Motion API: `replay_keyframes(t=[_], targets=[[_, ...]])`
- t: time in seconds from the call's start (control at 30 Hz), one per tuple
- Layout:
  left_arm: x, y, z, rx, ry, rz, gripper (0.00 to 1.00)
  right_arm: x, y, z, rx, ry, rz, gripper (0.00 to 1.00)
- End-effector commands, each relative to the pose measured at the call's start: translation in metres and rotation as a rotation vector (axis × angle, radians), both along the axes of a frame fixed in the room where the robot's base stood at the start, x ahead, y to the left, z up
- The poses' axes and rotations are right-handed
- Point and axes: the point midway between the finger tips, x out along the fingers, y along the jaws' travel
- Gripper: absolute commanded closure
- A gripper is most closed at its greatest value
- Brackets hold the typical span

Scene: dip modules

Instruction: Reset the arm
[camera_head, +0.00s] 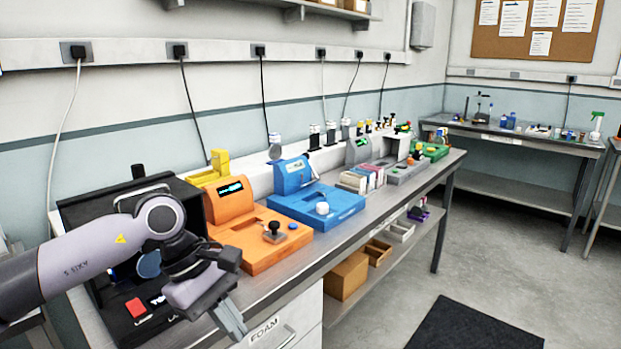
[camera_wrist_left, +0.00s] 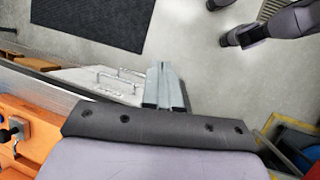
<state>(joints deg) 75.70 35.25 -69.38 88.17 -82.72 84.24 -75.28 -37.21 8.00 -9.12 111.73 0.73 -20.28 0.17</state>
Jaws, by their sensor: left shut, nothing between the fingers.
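My left arm comes in from the left in the head view, in front of a black machine (camera_head: 118,312) with a red button. My left gripper (camera_head: 236,328) is shut and empty, its fingers pointing down past the front edge of the bench (camera_head: 262,291). In the left wrist view the two fingers of my left gripper (camera_wrist_left: 164,85) lie together, with white drawers (camera_wrist_left: 95,80) and the floor below them.
An orange machine (camera_head: 245,240) with a black knob stands right of the black one, then a blue machine (camera_head: 325,203). Several modules continue along the bench. A dark mat (camera_head: 474,326) lies on the floor, which is otherwise open. A second bench (camera_head: 520,135) stands at the back right.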

Motion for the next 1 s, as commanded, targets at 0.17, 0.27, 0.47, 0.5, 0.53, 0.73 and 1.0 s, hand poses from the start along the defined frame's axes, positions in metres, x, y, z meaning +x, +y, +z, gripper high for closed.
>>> replay_keyframes(t=[0.17, 0.27, 0.47, 0.5, 0.53, 0.73, 1.0], targets=[[-0.042, -0.076, -0.016, -0.356, 0.266, 0.128, 1.00, 0.000, 0.000, 0.000, 0.000, 0.000, 0.000, 1.00], [-0.060, -0.107, -0.011, -0.540, 0.440, 0.228, 1.00, 0.000, 0.000, 0.000, -0.001, 0.000, 0.001, 1.00], [-0.075, -0.142, 0.008, -0.873, 0.844, 0.475, 1.00, 0.000, 0.000, 0.000, -0.001, 0.000, 0.001, 1.00], [-0.075, -0.144, 0.012, -0.933, 0.931, 0.531, 1.00, 0.000, 0.000, 0.000, -0.001, 0.000, 0.001, 1.00], [-0.074, -0.145, 0.014, -0.976, 0.999, 0.575, 1.00, 0.000, 0.000, 0.000, -0.001, 0.000, 0.001, 1.00], [-0.056, -0.130, 0.014, -1.236, 1.469, 0.888, 1.00, 0.000, 0.000, 0.000, -0.001, 0.000, 0.001, 1.00], [-0.032, -0.068, -0.047, -1.508, 2.142, 1.364, 1.00, 0.000, 0.000, 0.000, -0.001, 0.000, 0.001, 1.00]])
